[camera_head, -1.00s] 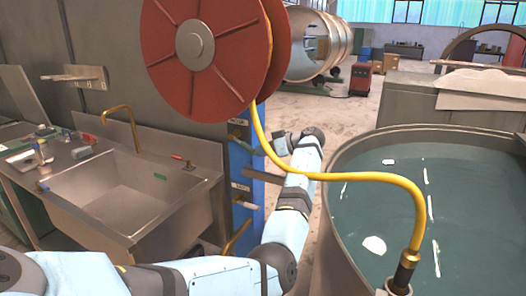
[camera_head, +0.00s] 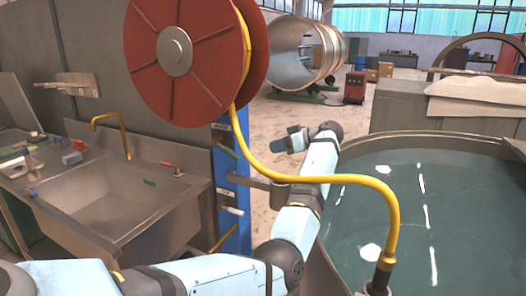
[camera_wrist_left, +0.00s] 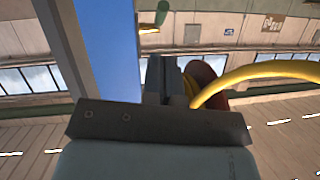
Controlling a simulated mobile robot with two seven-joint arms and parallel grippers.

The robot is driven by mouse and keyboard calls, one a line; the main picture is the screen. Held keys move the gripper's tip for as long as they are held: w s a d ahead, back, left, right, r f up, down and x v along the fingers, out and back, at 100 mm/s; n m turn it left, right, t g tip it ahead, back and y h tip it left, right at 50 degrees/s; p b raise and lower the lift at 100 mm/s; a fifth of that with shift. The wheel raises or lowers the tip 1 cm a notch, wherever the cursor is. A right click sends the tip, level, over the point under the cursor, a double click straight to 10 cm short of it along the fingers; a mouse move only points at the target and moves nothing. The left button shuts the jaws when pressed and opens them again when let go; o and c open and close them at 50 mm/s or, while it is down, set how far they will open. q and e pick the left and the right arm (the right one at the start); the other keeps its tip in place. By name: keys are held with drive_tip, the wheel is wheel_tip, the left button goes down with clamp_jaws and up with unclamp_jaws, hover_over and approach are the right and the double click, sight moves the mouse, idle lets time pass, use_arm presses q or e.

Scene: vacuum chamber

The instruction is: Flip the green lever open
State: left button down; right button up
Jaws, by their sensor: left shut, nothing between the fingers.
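The green lever (camera_head: 228,152) is a small handle on the upper part of the narrow blue panel (camera_head: 230,185), below the red reel. It angles down to the right. A green handle end (camera_wrist_left: 162,8), probably the same lever, shows at the top edge of the left wrist view. My left gripper (camera_head: 281,145) is to the right of the lever, apart from it, with its fingers pointing left towards the panel. Its fingers (camera_wrist_left: 168,78) are shut and empty in the left wrist view. My right gripper is not in view.
A red reel (camera_head: 180,60) hangs above the panel. Its yellow hose (camera_head: 310,178) crosses in front of my left arm. A white-tipped handle (camera_head: 233,211) is lower on the panel. A metal sink (camera_head: 110,205) stands left, a water tank (camera_head: 400,190) right.

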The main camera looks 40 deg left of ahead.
use_arm(q)
drive_tip(key=shift+v, duration=0.95)
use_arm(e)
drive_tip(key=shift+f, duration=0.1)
use_arm(q)
drive_tip(key=shift+f, duration=0.2)
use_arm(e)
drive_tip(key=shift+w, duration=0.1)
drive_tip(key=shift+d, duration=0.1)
use_arm(q)
drive_tip(key=s+a+r+n+t+h+b, duration=0.3)
drive_tip(key=s+r+n+t+h+b, duration=0.2)
drive_tip(key=n, duration=1.2)
wheel_tip(320, 180, up, 3)
drive_tip(key=s+b, duration=0.2)
drive_tip(key=b, duration=0.1)
drive_tip(key=shift+n+t, duration=0.4)
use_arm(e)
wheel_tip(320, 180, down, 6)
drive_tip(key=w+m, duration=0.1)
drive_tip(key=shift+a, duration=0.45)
use_arm(q)
drive_tip(key=shift+a, duration=0.2)
